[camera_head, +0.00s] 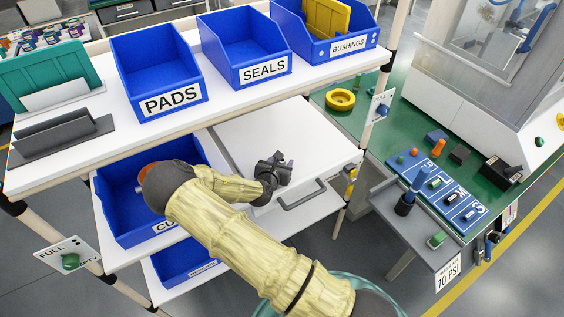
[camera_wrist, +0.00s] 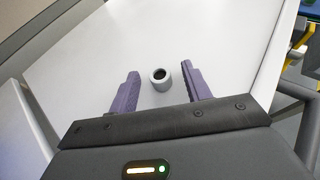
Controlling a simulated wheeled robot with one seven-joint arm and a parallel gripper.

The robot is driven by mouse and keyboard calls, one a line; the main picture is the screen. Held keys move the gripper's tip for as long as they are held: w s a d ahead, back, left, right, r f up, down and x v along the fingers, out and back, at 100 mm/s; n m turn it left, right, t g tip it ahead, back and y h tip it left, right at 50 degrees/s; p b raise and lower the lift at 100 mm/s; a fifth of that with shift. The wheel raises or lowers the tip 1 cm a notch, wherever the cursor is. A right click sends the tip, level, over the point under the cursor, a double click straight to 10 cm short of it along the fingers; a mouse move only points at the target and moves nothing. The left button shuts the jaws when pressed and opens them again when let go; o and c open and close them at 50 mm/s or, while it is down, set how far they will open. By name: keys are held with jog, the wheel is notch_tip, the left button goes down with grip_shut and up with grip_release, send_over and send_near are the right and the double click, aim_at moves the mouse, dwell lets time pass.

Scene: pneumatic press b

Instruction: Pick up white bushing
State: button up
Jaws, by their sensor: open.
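A small white bushing (camera_wrist: 160,79) with a dark round bore stands on a white surface in the wrist view. My gripper (camera_wrist: 161,80) is open, with its two purple fingers on either side of the bushing. In the head view my gripper (camera_head: 273,172) is over the white drawer or tray top (camera_head: 300,135) on the middle shelf level. The bushing is hidden there behind my gripper.
A grey handle (camera_head: 303,197) is at the front of the white drawer. Blue bins labelled PADS (camera_head: 160,75), SEALS (camera_head: 245,50) and BUSHINGS (camera_head: 310,35) stand on the upper shelf. A blue bin (camera_head: 125,215) is left of my arm. The green bench (camera_head: 345,122) is at right.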

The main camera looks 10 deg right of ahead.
grip_shut()
jog(key=shift+r, duration=0.1)
notch_tip(320, 180, up, 10)
dwell(0.5)
dwell(0.4)
